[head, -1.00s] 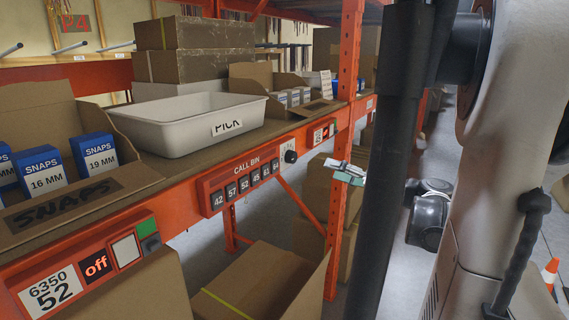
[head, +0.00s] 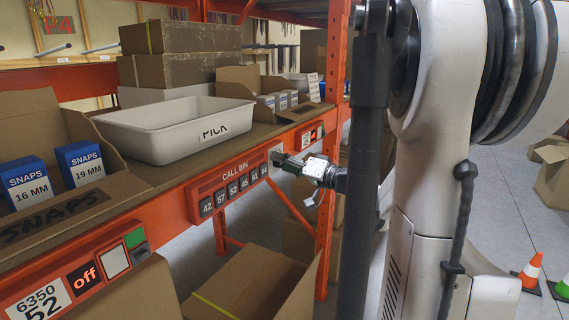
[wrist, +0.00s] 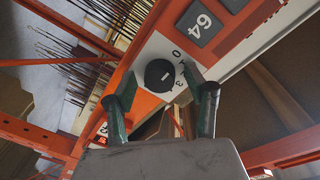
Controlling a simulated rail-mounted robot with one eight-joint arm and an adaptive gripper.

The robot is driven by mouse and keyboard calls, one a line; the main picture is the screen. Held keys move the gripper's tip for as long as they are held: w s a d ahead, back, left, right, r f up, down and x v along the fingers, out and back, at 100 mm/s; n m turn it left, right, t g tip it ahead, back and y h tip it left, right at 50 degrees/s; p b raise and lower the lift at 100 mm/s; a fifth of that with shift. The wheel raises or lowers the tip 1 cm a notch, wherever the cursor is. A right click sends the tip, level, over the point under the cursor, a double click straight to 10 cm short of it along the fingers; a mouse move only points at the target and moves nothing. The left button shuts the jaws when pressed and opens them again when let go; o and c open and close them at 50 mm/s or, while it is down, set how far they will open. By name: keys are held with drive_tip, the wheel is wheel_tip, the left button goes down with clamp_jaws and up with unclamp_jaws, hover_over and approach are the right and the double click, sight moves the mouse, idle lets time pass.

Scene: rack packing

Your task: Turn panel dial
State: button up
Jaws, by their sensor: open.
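The panel dial (wrist: 161,76) is a round black knob with a pale pointer mark on a white plate, in the wrist view. Numbers stand around it, partly hidden by my fingers. My gripper (wrist: 161,105) is open, with its two green-sided fingers below and to either side of the dial in that view. I cannot tell whether either finger touches it. In the head view my gripper (head: 291,167) is at the right end of the red CALL BIN panel (head: 232,184), and the dial is hidden behind it there.
A white PICK tray (head: 150,116) sits on the shelf above the panel. An orange upright (head: 332,130) stands close to my gripper. Open cardboard boxes (head: 255,275) stand below the shelf. Traffic cones (head: 530,270) stand on the floor at right.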

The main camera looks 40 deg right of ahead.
drive_tip(key=shift+c, duration=0.5)
drive_tip(key=c, duration=1)
drive_tip(key=shift+c, duration=0.2)
drive_tip(key=shift+m, duration=0.3)
drive_tip(key=m+b, duration=0.1)
drive_tip(key=m, duration=0.4)
drive_tip(key=m+g+b, duration=0.1)
drive_tip(key=m+b, duration=0.1)
drive_tip(key=m, duration=0.3)
drive_tip(key=shift+d+r+y, duration=0.1)
drive_tip(key=shift+y, duration=0.2)
drive_tip(key=shift+m, duration=0.4)
drive_tip(key=o, duration=1.1)
